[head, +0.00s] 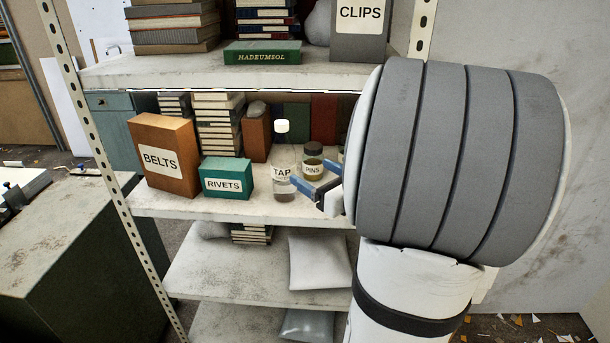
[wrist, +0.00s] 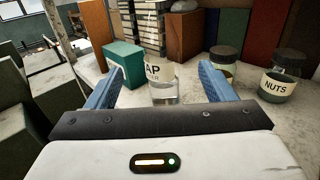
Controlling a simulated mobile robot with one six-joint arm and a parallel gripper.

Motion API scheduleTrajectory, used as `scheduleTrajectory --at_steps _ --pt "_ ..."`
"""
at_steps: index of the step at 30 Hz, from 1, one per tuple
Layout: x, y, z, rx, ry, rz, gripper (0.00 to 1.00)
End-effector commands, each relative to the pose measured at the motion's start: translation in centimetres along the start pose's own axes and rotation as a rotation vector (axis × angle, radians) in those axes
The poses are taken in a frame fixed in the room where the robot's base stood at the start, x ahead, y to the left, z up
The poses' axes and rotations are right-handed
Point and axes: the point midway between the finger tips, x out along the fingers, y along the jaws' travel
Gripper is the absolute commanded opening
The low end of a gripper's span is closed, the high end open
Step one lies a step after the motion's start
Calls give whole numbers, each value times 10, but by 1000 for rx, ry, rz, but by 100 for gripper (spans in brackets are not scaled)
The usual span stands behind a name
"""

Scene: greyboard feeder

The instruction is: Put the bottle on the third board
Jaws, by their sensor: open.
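The bottle (head: 283,168) is clear with a white cap and a TAP label. It stands upright on a shelf board (head: 235,208) of the metal rack, between the green RIVETS box and the PINS jar. In the wrist view the bottle (wrist: 163,82) stands ahead of my gripper (wrist: 160,88), roughly between its two blue fingers; its top is cut off by the frame. My gripper is open and empty, and in the head view it (head: 312,187) is partly hidden by my arm. I cannot tell from the frames whether the fingers touch the bottle.
The RIVETS box (head: 227,178) and BELTS box (head: 164,155) stand left of the bottle. The PINS jar (head: 313,162) is close on its right; a NUTS jar (wrist: 279,80) is farther right. Books stand behind. A lower board (head: 225,275) has bare room at left and a pale cushion-like bag (head: 319,262).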

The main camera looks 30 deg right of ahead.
Motion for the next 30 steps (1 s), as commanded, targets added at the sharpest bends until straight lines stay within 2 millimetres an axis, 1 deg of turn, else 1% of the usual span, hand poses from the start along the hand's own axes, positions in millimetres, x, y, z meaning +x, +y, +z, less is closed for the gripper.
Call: scheduleTrajectory --at_steps 2,5,8,9,11,12,14,15,16,18,20,21,23,24,27,30 --pt "0 9 0 -22 13 30 76" --pt "7 43 -5 -110 66 150 76" --pt "10 98 -16 -281 151 360 76" --pt "8 122 -22 -369 186 459 76" --pt "0 156 -33 -515 234 611 76" --pt "-8 175 -40 -615 261 711 76" --pt "-21 199 -51 -771 293 855 76" --pt "-31 211 -59 -880 311 949 76" --pt "-39 218 -64 -962 320 1019 76" --pt "-58 230 -74 -1163 335 1176 76" --pt "-72 235 -81 -1341 339 1304 76" --pt "-81 235 -85 -1464 336 1385 76" --pt "-92 232 -88 -1646 325 1498 76" --pt "-97 229 -88 -1764 314 1566 76" --pt "-104 219 -86 -2025 283 1700 76" --pt "-106 210 -81 -2220 254 1786 76"
